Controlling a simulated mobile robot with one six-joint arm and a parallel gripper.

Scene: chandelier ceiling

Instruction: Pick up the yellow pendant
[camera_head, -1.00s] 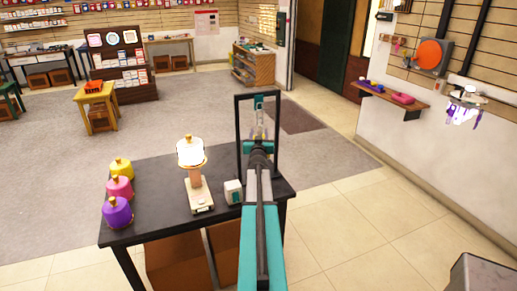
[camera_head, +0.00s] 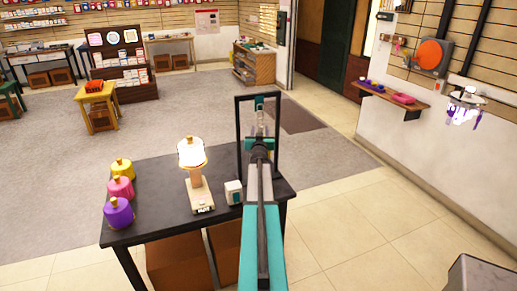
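The yellow pendant (camera_head: 122,169) stands at the back left of the dark table (camera_head: 160,219). It is the farthest of a row of three, behind the pink pendant (camera_head: 120,188) and the purple pendant (camera_head: 118,212). My arm reaches forward over the right part of the table. My gripper (camera_head: 259,117) is at its far end, in front of a black frame, well to the right of the yellow pendant and apart from it. The gripper is small and partly hidden by my arm, so I cannot tell whether its fingers are open or shut.
A lit white lamp (camera_head: 192,154) on a wooden stand and a small white box (camera_head: 233,192) stand on the table between the pendants and my arm. The black frame (camera_head: 277,140) rises at the table's right. A wall shelf (camera_head: 392,97) is at right.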

